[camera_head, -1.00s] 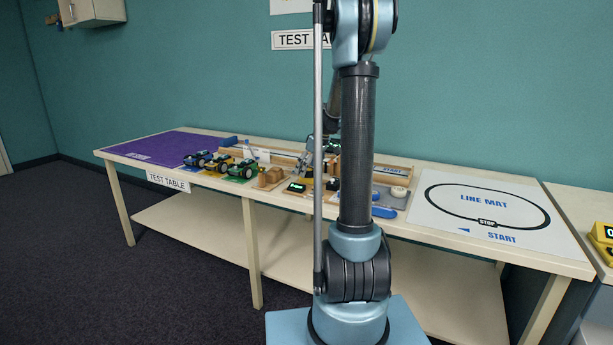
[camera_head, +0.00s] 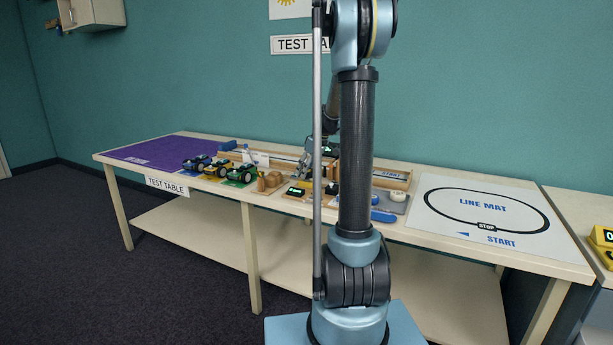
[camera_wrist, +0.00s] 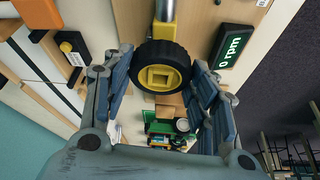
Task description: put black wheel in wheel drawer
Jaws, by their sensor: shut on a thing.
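The black wheel (camera_wrist: 176,53), with a ribbed tyre and a yellow hub with a square centre, sits between the two fingers of my gripper (camera_wrist: 160,66) in the wrist view. My gripper is shut on it. A metal cylinder (camera_wrist: 165,10) shows just beyond the wheel's upper edge; I cannot tell whether they touch. In the head view my gripper (camera_head: 304,168) is small, low over the test table behind my arm, and the wheel cannot be made out there. No wheel drawer can be identified in either view.
A lit "0 rpm" display (camera_wrist: 234,53) stands close to the right finger. Several small cars (camera_head: 217,170) stand left of my gripper on the test table (camera_head: 440,244). Wooden blocks and small devices crowd its middle. The line mat (camera_head: 480,218) on the right is clear.

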